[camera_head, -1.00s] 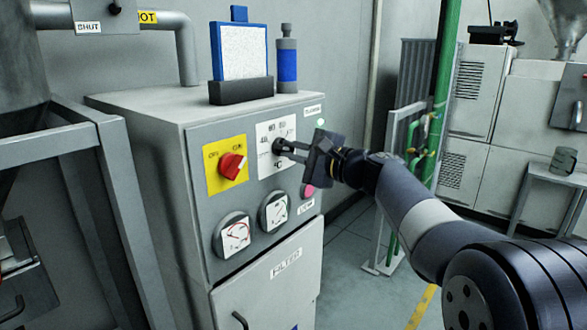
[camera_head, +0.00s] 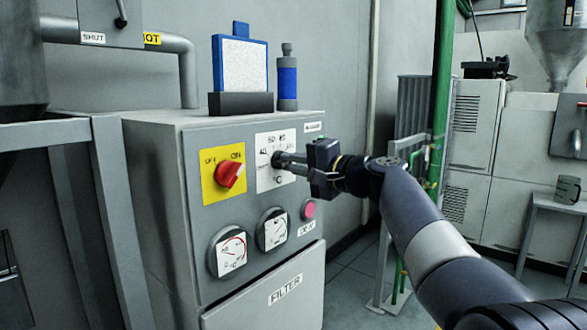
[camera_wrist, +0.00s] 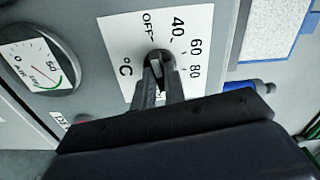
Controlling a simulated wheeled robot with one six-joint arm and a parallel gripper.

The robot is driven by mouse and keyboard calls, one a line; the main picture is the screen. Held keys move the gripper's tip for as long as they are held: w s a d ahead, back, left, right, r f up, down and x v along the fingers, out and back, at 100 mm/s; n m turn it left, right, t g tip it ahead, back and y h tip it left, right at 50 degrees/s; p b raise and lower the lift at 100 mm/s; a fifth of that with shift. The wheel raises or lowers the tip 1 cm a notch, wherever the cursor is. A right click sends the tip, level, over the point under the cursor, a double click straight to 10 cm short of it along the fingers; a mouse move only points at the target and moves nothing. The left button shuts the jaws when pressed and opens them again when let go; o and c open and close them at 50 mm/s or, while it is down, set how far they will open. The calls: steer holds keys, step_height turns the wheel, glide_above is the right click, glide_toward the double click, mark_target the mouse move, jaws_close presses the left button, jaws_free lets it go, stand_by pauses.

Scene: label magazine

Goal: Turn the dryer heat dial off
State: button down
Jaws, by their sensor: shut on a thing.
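The heat dial is a black knob (camera_head: 277,159) on a white plate (camera_head: 264,182) marked with numbers and °C, on the front of the grey dryer cabinet (camera_head: 190,290). My gripper (camera_head: 284,160) reaches in from the right and is shut on the knob. In the wrist view, the knob (camera_wrist: 160,60) sits between my two fingertips (camera_wrist: 159,76). The plate there (camera_wrist: 133,45) reads OFF, 40, 60 and 80 around it. The fingers partly cover the knob, and I cannot tell which mark its pointer faces.
A red switch (camera_head: 230,175) on a yellow plate is left of the dial. Two gauges (camera_head: 229,254) (camera_head: 273,231) and a pink button (camera_head: 309,209) lie below. A blue-framed panel (camera_head: 241,64) and a blue bottle (camera_head: 288,78) stand on top.

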stand_by(0.3)
steer(key=c, duration=1.5)
jaws_free()
steer(key=shift+o, duration=0.2)
steer(key=v, duration=1)
steer(key=shift+s+d, duration=0.3)
steer(key=shift+w+a, duration=0.1)
steer(key=x, duration=1)
steer(key=shift+w+a+p, duration=0.2)
steer(key=shift+p, duration=0.1)
